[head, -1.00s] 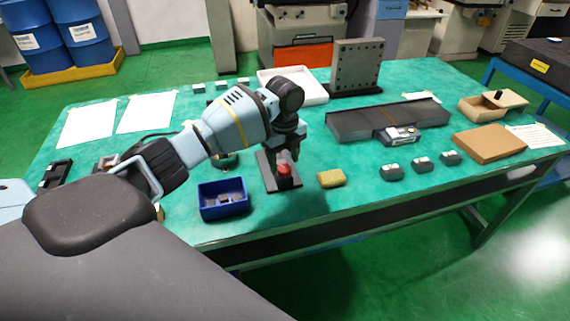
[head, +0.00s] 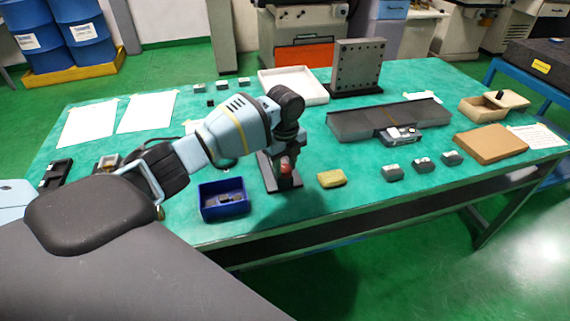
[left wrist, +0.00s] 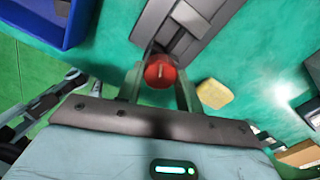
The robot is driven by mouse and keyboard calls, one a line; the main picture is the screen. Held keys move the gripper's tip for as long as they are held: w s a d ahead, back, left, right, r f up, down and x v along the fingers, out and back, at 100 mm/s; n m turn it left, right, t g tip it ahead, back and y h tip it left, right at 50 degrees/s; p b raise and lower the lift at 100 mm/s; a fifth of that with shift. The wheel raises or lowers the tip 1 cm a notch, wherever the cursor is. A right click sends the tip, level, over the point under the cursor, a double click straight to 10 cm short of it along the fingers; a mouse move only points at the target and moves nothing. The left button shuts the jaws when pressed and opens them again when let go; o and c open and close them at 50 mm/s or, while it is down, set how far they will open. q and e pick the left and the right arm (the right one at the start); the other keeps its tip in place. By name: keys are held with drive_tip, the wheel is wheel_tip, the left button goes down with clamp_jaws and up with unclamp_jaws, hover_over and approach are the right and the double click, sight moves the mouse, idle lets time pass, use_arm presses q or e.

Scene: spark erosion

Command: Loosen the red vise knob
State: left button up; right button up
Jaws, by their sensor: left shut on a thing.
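The red vise knob (head: 285,165) sits at the near end of the dark grey vise (head: 290,184) on the green table. In the left wrist view the round red knob (left wrist: 160,72) shows end-on with a pale line across its face, and the vise body (left wrist: 190,28) runs away behind it. My left gripper (left wrist: 160,84) is shut on the knob, one finger on each side. In the head view the left gripper (head: 286,158) comes down from above and partly covers the knob and vise. My right gripper is not in view.
A blue bin (head: 222,212) with small dark parts stands left of the vise. A yellow sponge (head: 331,179) lies right of it. Several small grey blocks, a brown board (head: 489,142) and a long dark plate (head: 365,120) are further right. A white tray (head: 318,83) is behind.

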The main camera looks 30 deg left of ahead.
use_arm(q)
drive_tip(key=shift+r+n+p, duration=0.2)
drive_tip(key=shift+n+p, duration=0.35)
drive_tip(key=shift+n, duration=0.35)
drive_tip(key=n+p, duration=0.1)
drive_tip(key=n, duration=0.2)
drive_tip(key=shift+n, duration=0.3)
drive_tip(key=shift+n+p, duration=0.5)
drive_tip(key=shift+n, duration=0.4)
drive_tip(key=n, duration=0.3)
drive_tip(key=shift+f+n, duration=0.15)
drive_tip(key=shift+n, duration=0.15)
drive_tip(key=n, duration=1.4)
drive_tip(key=shift+n, duration=2.5)
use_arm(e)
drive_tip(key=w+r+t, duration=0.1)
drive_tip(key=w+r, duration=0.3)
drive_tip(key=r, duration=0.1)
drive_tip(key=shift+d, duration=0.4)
